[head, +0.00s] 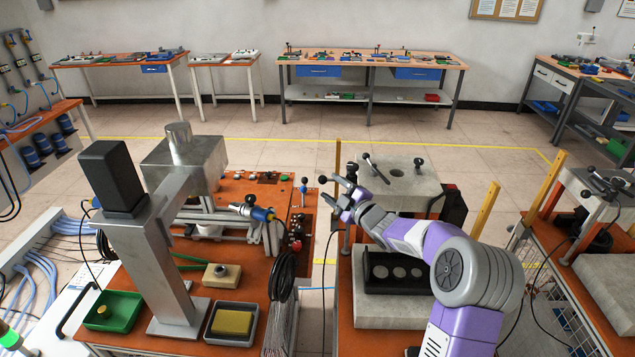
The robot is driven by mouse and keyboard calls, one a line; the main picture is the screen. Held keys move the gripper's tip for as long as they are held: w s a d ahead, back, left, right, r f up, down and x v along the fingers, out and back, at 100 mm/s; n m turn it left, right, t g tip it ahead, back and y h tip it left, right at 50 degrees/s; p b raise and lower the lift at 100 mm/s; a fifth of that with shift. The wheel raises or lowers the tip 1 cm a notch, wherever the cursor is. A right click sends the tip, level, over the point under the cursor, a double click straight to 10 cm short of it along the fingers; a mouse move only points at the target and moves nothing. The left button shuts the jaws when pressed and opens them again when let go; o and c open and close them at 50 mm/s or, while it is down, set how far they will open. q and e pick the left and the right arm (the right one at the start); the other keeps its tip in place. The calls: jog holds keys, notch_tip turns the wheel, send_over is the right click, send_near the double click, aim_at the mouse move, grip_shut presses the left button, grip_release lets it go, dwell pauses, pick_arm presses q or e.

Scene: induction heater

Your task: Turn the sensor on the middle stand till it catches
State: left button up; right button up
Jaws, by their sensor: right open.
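A metal cylinder with a blue and gold collar, which looks like the sensor (258,214), lies nearly level above the orange bench, left of centre. Its mount is partly hidden, and I cannot tell whether it is caught. My right gripper (333,192) is open and empty, to the right of the sensor and apart from it, with its fingers pointing left. My left gripper is not in view.
A tall metal column with a black top (112,178) stands left of the sensor. A green tray (128,318) and a grey tray (212,345) sit in front. A concrete block (398,185) stands beyond my right arm. Black cables (284,272) hang at the bench's right edge.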

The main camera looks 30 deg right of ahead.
aim_at(324, 181)
jog(key=shift+w+a+p, duration=0.1)
jog(key=shift+w+a, duration=0.05)
jog(key=shift+w, duration=1.05)
jog(key=shift+w+a+p, duration=0.15)
jog(key=shift+w+a, duration=0.05)
jog(key=shift+w, duration=0.95)
jog(key=shift+w+a+p, duration=0.1)
jog(key=shift+w+a, duration=0.05)
jog(key=shift+w, duration=1.05)
grip_shut()
